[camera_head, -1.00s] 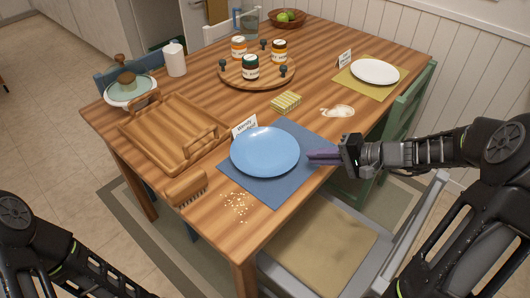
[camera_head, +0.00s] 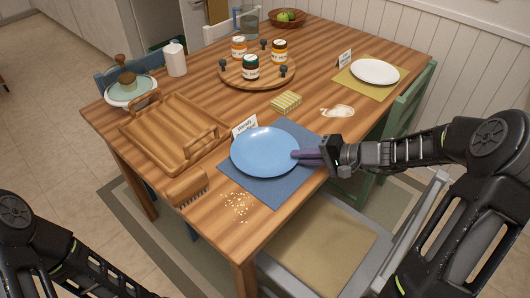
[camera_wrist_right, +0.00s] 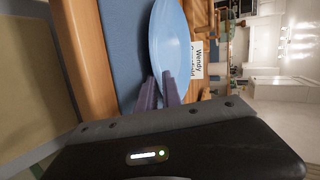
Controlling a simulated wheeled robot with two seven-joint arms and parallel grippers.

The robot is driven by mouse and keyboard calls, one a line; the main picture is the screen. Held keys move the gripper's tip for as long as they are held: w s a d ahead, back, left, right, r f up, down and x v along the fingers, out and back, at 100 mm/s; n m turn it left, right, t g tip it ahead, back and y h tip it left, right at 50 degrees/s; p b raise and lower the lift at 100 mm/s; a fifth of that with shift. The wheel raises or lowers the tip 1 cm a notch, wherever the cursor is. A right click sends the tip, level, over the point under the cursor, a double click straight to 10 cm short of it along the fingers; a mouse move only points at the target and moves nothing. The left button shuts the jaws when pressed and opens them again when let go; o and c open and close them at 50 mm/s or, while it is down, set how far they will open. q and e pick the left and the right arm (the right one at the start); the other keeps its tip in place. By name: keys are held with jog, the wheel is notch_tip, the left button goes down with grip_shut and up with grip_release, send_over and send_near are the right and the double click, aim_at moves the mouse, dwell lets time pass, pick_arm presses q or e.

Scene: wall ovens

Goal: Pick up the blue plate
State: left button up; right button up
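The blue plate (camera_head: 264,152) lies flat on a blue placemat (camera_head: 283,190) at the near side of the wooden table. My right gripper (camera_head: 294,154) reaches in from the right, with its purple fingertips at the plate's right rim. In the right wrist view, the fingers (camera_wrist_right: 159,78) are apart, with the blue plate (camera_wrist_right: 168,38) showing between and beyond them. I cannot tell whether they touch the rim. The plate rests on the mat. My left arm shows at the lower left; its gripper is out of view.
A name card (camera_head: 245,126) stands just behind the plate. A wooden tray (camera_head: 150,145) and a brush (camera_head: 187,188) lie to its left, with crumbs (camera_head: 236,206) in front. A sponge (camera_head: 286,102) and a spill (camera_head: 337,111) lie behind. A chair (camera_head: 325,245) stands at the near edge.

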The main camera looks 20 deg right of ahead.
grip_shut()
dwell(1.3)
jog(key=shift+r, duration=0.15)
dwell(0.3)
jog(key=shift+r, duration=0.55)
notch_tip(320, 180, up, 2)
jog(key=shift+r, duration=0.1)
jog(key=s+d+b, duration=0.1)
jog(key=s+d, duration=1.1)
jog(key=shift+s+d, duration=0.3)
jog(key=shift+s, duration=0.1)
